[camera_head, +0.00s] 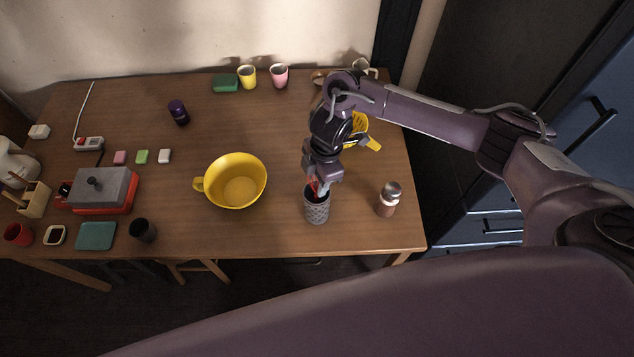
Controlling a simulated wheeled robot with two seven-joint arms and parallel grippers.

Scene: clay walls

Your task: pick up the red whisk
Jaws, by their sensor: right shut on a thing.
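The red whisk (313,186) stands in a grey patterned cup (317,209) near the front edge of the table, right of the middle. Only a small red part of it shows; the rest is hidden by the cup and my gripper. My right gripper (318,184) points down at the cup's mouth and is shut on the whisk. I cannot tell whether the whisk is lifted at all. My left gripper is not in view.
A yellow bowl (238,192) stands left of the cup, and a brown jar with a grey lid (387,203) stands close on its right. A yellow colander (362,131) is behind my right arm. The table's (270,233) front strip is clear.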

